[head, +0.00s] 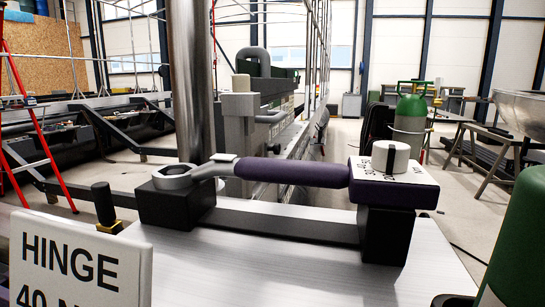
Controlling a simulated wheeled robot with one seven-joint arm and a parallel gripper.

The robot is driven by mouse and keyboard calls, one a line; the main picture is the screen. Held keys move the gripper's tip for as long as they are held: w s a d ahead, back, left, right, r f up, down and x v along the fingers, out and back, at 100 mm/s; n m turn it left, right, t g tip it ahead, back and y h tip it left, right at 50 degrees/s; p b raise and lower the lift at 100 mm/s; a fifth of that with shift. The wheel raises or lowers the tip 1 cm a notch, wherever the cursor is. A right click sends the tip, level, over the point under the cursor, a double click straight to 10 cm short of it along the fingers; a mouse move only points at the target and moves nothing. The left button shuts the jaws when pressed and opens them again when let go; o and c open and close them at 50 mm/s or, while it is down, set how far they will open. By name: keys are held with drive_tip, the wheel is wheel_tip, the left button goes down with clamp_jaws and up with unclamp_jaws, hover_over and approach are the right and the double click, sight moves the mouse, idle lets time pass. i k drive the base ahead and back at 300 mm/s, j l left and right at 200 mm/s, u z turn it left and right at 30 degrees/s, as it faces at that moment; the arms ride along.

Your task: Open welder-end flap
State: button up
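I cannot pick out a welder-end flap for certain in the head view. A white sign (80,262) at the lower left reads "HINGE" and "40", with the rest cut off. Behind it a pale brushed-metal surface (300,278) carries a black stand (290,226). A tool with a purple handle (292,171) lies across the stand, its metal ring end (172,177) on the left block. A purple box with a white top and grey knob (393,180) sits on the right block. My gripper is not in view.
A green rounded object (522,245) is cut off at the right edge. A green-topped gas cylinder (410,115), a trestle table (482,140) and a red ladder (35,125) stand farther back.

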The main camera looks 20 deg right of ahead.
sight(257, 128)
drive_tip(key=i+l+z, duration=0.1)
drive_tip(key=l+z, duration=0.15)
drive_tip(key=z, duration=0.15)
drive_tip(key=i+l+z, duration=0.15)
drive_tip(key=z, duration=0.25)
drive_tip(key=l, duration=0.05)
